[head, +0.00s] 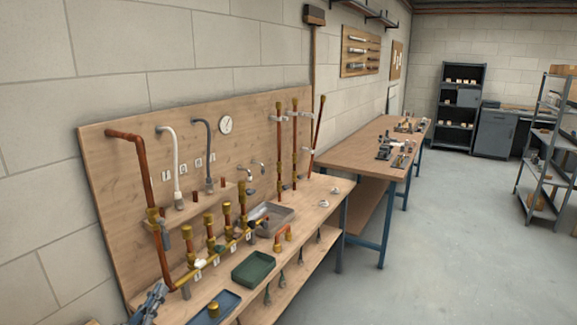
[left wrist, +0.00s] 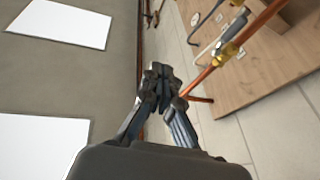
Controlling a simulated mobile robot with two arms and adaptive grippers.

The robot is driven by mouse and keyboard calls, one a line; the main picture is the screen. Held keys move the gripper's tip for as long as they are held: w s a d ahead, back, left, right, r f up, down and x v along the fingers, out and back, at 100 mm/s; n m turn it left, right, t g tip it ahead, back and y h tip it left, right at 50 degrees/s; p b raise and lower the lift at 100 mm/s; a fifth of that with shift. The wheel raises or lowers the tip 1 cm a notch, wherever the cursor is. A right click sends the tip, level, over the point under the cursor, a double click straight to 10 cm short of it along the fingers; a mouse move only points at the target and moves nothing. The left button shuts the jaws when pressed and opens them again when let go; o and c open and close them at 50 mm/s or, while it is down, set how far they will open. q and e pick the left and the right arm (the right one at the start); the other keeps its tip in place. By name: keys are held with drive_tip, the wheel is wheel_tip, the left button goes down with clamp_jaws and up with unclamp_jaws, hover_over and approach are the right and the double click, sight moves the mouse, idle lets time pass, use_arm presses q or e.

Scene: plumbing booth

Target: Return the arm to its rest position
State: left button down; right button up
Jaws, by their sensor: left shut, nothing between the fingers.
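My left gripper (head: 150,304) shows at the bottom left of the head view, by the near left corner of the plumbing bench. In the left wrist view my left gripper (left wrist: 160,88) is shut, with its fingertips together and nothing between them. Behind it in that view are a copper pipe (left wrist: 262,22) with a brass fitting and the wooden backboard (left wrist: 240,90). I cannot tell the exact gap between the gripper and the pipe. My right gripper is in neither view.
The bench holds a brass manifold (head: 205,264) with upright valves, a green tray (head: 254,268), a blue tray (head: 222,300) and a grey bin (head: 284,216). A second workbench (head: 345,150) stands beyond. The grey floor (head: 430,250) at right is clear. Shelves (head: 545,160) stand far right.

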use_arm(q)
drive_tip(key=s+d+f+n+g+y, duration=0.1)
drive_tip(key=s+d+f+g+y, duration=0.1)
drive_tip(key=s+d+f+g, duration=0.35)
drive_tip(key=s+d+f+g+y, duration=0.25)
drive_tip(key=s+f, duration=0.35)
drive_tip(key=f, duration=0.3)
drive_tip(key=s+f+g+y, duration=0.3)
drive_tip(key=s+g, duration=0.6)
drive_tip(key=s, duration=1.2)
wheel_tip(320, 180, down, 38)
drive_tip(key=s+m+g+h+b, duration=0.1)
drive_tip(key=s+b, duration=0.2)
drive_tip(key=b, duration=0.7)
drive_tip(key=s+a+f+b, duration=0.1)
drive_tip(key=s+f+b, duration=0.2)
drive_tip(key=s+f, duration=0.5)
drive_tip(key=s+a+f+g+b, duration=0.1)
drive_tip(key=s+f+b, duration=0.3)
drive_tip(key=s+f, duration=0.4)
wheel_tip(320, 180, down, 6)
drive_tip(key=shift+a+f+g, duration=0.15)
drive_tip(key=shift+f+g, duration=0.1)
drive_tip(key=shift+g, duration=0.05)
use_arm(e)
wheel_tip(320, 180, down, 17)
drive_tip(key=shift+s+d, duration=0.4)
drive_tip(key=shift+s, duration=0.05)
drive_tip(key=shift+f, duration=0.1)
